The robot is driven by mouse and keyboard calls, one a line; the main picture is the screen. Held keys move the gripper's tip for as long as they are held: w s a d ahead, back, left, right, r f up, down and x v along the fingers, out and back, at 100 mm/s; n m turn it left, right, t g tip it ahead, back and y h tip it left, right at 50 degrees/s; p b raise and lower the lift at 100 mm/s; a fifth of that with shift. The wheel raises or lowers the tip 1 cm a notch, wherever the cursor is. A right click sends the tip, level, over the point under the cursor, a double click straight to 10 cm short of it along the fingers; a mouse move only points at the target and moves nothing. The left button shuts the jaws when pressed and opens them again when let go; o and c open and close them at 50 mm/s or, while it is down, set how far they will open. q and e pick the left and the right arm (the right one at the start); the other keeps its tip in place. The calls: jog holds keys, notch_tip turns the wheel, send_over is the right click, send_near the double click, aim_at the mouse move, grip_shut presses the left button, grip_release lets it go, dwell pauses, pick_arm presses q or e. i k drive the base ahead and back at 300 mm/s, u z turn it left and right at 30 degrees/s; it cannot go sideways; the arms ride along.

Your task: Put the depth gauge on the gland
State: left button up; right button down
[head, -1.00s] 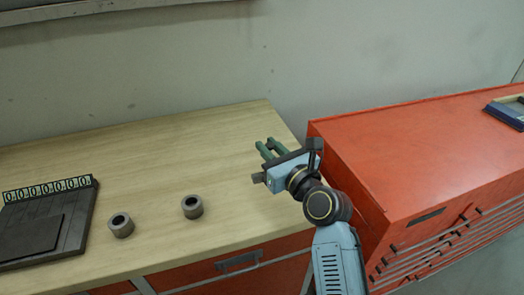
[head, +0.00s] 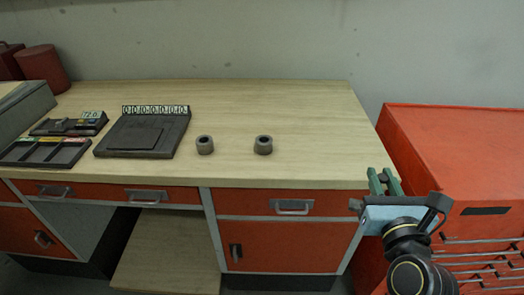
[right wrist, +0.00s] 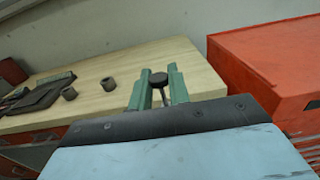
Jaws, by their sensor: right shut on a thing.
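My right gripper (head: 384,177) is at the right front corner of the workbench in the head view. Its green fingers are shut on a dark round-headed thing with a thin stem, which looks like the depth gauge (right wrist: 158,78) in the right wrist view. Two grey hollow collars, a left one (head: 205,146) and a right one (head: 263,146), stand apart on the bench. I cannot tell whether either is the gland. My left gripper is not in view.
The wooden workbench (head: 310,110) is clear behind and right of the collars. A dark plate with a number strip (head: 145,135) and a compartment tray (head: 45,152) lie to the left. An orange cabinet (head: 450,145) stands at the right. A wall (head: 260,40) is behind.

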aim_at(264, 139)
jog(key=u, duration=1.95)
jog(key=i, duration=1.35)
jog(key=z, duration=2.55)
